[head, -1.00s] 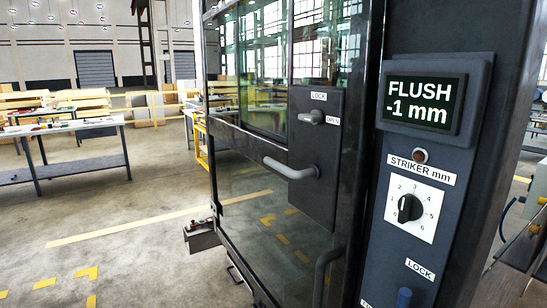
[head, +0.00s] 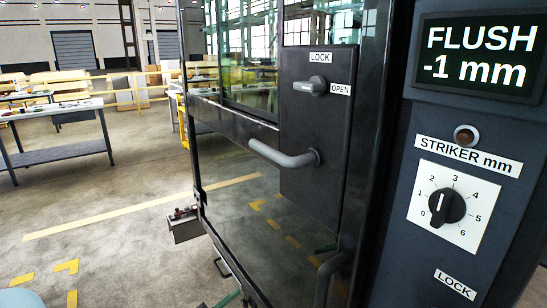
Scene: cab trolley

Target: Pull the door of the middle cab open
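The cab door (head: 268,215) is dark-framed with large glass panes and fills the middle of the head view. It appears shut against the dark post on its right. A grey bar handle (head: 284,155) sticks out to the left from a dark lock plate (head: 312,185). Above it is a small grey lever (head: 309,87), lying roughly level, between a LOCK label (head: 320,56) and an OPEN label (head: 340,90). A second dark curved handle (head: 325,283) shows low by the post. Neither gripper is in view.
The right panel has a display (head: 478,58) reading FLUSH -1 mm, an unlit-looking lamp (head: 466,136) and a STRIKER dial (head: 446,207). A grey box (head: 184,226) sits low left of the door. Open floor lies left, with a workbench (head: 55,150) farther back.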

